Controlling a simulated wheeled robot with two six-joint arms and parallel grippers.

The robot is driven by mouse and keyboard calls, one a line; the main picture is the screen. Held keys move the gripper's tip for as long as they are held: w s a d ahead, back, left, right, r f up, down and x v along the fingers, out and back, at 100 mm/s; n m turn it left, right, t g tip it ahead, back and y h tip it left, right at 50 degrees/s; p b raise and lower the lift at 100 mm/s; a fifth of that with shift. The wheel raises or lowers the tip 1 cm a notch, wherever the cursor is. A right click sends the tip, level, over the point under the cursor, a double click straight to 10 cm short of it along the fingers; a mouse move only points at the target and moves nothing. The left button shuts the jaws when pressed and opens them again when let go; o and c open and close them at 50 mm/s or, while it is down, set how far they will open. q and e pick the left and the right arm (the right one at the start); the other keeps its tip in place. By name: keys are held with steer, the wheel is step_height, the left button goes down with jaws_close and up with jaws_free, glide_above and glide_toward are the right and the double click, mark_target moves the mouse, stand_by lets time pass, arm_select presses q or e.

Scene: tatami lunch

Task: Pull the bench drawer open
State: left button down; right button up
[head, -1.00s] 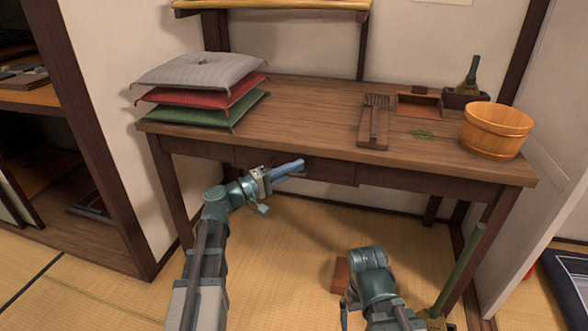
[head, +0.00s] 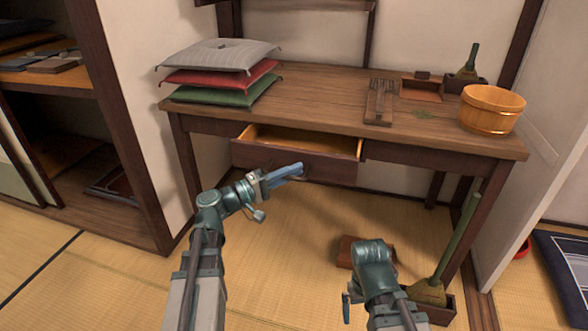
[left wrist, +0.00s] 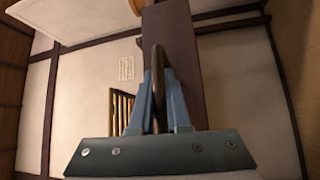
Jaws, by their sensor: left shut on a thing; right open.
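The bench (head: 330,100) is a dark wooden table against the wall. Its drawer (head: 325,168) stands partly pulled out under the bench top, with its light wooden inside showing empty in the part I see. My left gripper (head: 300,168) is at the drawer front, and its fingers are shut on the drawer's handle. In the left wrist view the curved handle (left wrist: 158,75) stands between the two blue fingers, in front of the dark drawer front (left wrist: 185,60). My right gripper (head: 346,305) is low over the floor, mostly hidden behind its own arm, and away from the drawer.
Stacked cushions (head: 220,78), a slotted wooden block (head: 379,103), a small tray (head: 421,91) and a wooden tub (head: 491,109) stand on the bench. A broom (head: 455,250) leans at the right leg. A brown box (head: 352,250) lies on the floor. A shelf (head: 75,150) stands left.

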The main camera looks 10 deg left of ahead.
arm_select(q)
steer(key=shift+w, duration=0.15)
steer(key=c, duration=0.9)
jaws_free()
steer(key=b+v, duration=0.1)
steer(key=v, duration=1.2)
steer(key=shift+s+a+b, duration=0.25)
steer(key=shift+a+b, duration=0.05)
steer(key=shift+b, duration=0.1)
steer(key=shift+f, duration=0.1)
